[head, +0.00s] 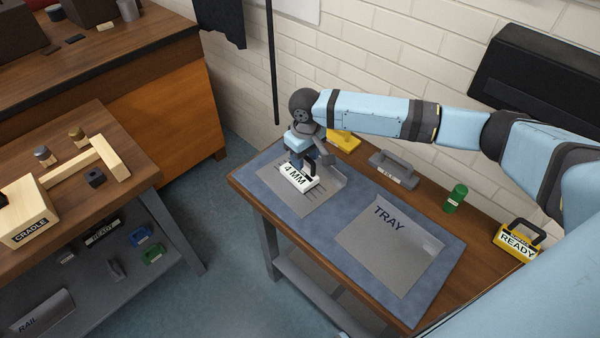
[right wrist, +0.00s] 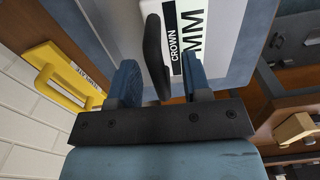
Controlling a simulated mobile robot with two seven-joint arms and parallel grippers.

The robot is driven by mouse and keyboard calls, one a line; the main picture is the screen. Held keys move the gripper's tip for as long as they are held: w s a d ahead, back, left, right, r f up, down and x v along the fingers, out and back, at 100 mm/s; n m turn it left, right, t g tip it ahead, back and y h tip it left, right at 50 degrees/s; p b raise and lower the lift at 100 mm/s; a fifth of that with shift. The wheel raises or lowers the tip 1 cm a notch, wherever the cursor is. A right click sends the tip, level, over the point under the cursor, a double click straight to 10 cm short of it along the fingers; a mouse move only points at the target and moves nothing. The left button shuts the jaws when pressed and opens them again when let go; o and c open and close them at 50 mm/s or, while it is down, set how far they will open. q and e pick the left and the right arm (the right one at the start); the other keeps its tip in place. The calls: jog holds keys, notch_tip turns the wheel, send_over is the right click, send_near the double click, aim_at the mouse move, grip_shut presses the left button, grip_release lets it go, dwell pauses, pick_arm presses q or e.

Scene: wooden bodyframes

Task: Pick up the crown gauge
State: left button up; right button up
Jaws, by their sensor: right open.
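The crown gauge (head: 294,179) is a white block marked "4 MM" with a black handle. It sits on a grey sheet on the blue mat of the right bench. In the right wrist view its white face (right wrist: 205,22) shows the words "CROWN" and "MM". My right gripper (head: 307,161) is directly over the gauge. Its two blue fingers (right wrist: 162,78) are open, one on each side of the black handle (right wrist: 157,50), with gaps visible. Whether the handle is fully between the fingertips is hard to tell. My left gripper is not in view.
A yellow handled block (head: 345,139) stands behind the gauge, near the wall. A grey handled block (head: 393,170), a green canister (head: 456,198) and a yellow "READY" block (head: 515,240) stand along the back. The "TRAY" sheet (head: 385,255) is bare.

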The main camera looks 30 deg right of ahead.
jog(key=shift+f, duration=0.9)
jog(key=shift+c, duration=0.3)
grip_shut()
jog(key=shift+r, duration=0.1)
